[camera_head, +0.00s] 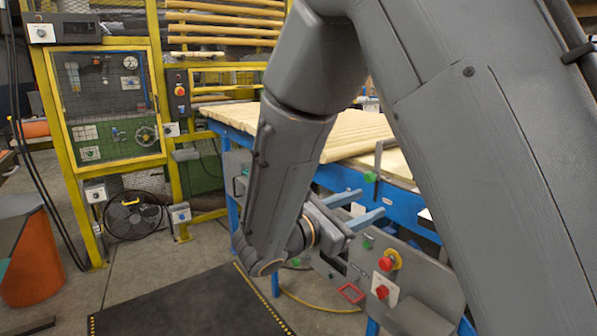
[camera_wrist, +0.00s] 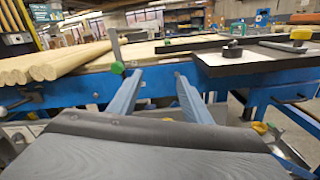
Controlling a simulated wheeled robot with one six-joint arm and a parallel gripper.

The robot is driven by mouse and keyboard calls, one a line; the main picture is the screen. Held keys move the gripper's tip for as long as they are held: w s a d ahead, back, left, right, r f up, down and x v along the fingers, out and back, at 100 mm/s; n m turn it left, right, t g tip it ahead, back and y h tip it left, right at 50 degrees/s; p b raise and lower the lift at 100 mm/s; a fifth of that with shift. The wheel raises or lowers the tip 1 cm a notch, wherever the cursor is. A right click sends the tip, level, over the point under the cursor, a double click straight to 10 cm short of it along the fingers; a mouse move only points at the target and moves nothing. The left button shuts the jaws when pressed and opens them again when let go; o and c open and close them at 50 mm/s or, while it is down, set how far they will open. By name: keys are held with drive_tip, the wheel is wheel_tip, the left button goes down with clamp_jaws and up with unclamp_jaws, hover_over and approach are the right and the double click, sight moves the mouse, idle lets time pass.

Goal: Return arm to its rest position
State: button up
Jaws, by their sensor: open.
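My gripper (camera_head: 357,208) is in front of the blue-framed bench, above its control panel. Its two blue-grey fingers stand apart with nothing between them. In the wrist view my gripper (camera_wrist: 158,88) points at the bench edge, also open and empty. My grey arm comes down from the upper right of the head view and bends near the floor mat, hiding part of the bench.
The bench (camera_head: 408,205) carries pale wooden rods (camera_head: 355,130). Its panel has a red button (camera_head: 386,263). A yellow-framed mesh guard (camera_head: 108,105) stands at the left. A black mat (camera_head: 185,305) lies on open floor. A dark-edged tray (camera_wrist: 245,62) sits at the right.

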drive_tip(key=s+d+f+m+g+y, duration=0.2)
drive_tip(key=s+d+f+m+g, duration=0.15)
drive_tip(key=s, duration=0.25)
drive_tip(key=s+d+f+m+g+y+p, duration=0.1)
drive_tip(key=s+d+f+m+g, duration=0.2)
drive_tip(key=s+d+g, duration=0.15)
drive_tip(key=s+d+f+m+g+y, duration=0.2)
drive_tip(key=s+d+f+m+g, duration=0.15)
drive_tip(key=s, duration=0.35)
drive_tip(key=s+a+f+m+y+p, duration=0.1)
drive_tip(key=s+a+m+y, duration=0.3)
drive_tip(key=m+y, duration=0.5)
drive_tip(key=shift+s+a+f+m+t+y, duration=0.4)
drive_tip(key=shift+a+f+m, duration=0.5)
drive_tip(key=shift+m, duration=0.6)
drive_tip(key=shift+w+r, duration=0.1)
drive_tip(key=shift+w, duration=0.05)
